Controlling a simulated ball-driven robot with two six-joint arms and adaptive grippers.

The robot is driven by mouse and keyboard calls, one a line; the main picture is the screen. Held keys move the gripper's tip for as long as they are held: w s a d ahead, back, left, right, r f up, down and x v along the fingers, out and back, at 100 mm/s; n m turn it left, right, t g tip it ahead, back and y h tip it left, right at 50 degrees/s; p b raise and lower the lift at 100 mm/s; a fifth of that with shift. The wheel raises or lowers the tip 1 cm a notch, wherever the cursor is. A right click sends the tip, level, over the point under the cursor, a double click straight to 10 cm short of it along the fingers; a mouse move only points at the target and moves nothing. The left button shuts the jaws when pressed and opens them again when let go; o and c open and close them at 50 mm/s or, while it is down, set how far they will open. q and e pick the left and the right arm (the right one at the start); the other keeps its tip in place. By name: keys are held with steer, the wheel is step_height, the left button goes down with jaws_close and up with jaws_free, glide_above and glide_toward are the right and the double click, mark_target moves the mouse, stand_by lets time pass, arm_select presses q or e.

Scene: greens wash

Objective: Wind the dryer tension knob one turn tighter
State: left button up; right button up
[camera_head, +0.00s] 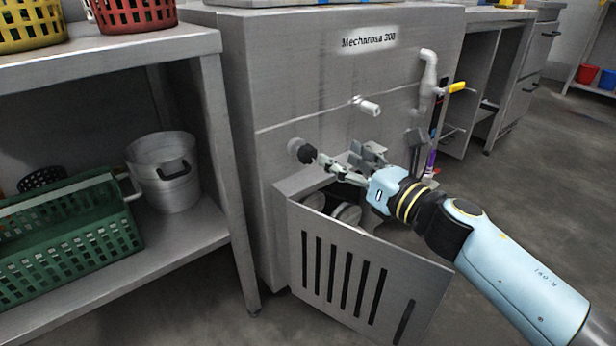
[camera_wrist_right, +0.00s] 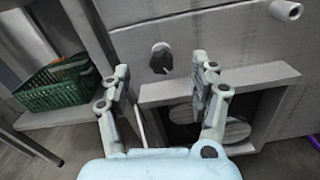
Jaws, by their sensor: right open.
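The tension knob is a small black knob (camera_head: 306,152) on a pale round base, on the front of the grey steel machine. In the right wrist view the knob (camera_wrist_right: 160,60) shows upright between and beyond my fingertips. My right gripper (camera_head: 343,162) is open and empty, just right of the knob in the head view. In the right wrist view my right gripper (camera_wrist_right: 161,72) has its two fingers spread wide, with a visible gap to the knob. I cannot tell the exact distance. My left gripper is not in view.
Below the knob, a slatted door (camera_head: 350,262) hangs open before a compartment with round parts inside. A white pipe stub (camera_head: 368,106) sticks out above right. At left, a steel shelf holds a green basket (camera_head: 70,240) and a pale bucket (camera_head: 165,180).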

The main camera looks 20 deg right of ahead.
mark_target(311, 157)
steer(key=shift+n, duration=0.3)
steer(key=w+a+f, duration=0.1)
steer(key=w, duration=0.2)
steer(key=w+a+f+b, duration=0.1)
steer(key=w, duration=0.2)
steer(key=w+a+f+b, duration=0.1)
steer(key=w, duration=0.2)
steer(key=shift+w+a+f, duration=0.15)
steer(key=shift+a+f, duration=0.05)
steer(key=shift+a, duration=0.2)
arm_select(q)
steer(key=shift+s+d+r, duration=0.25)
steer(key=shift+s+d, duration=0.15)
arm_select(e)
steer(key=shift+c, duration=0.2)
steer(key=c, duration=1.1)
steer(key=shift+c, duration=0.2)
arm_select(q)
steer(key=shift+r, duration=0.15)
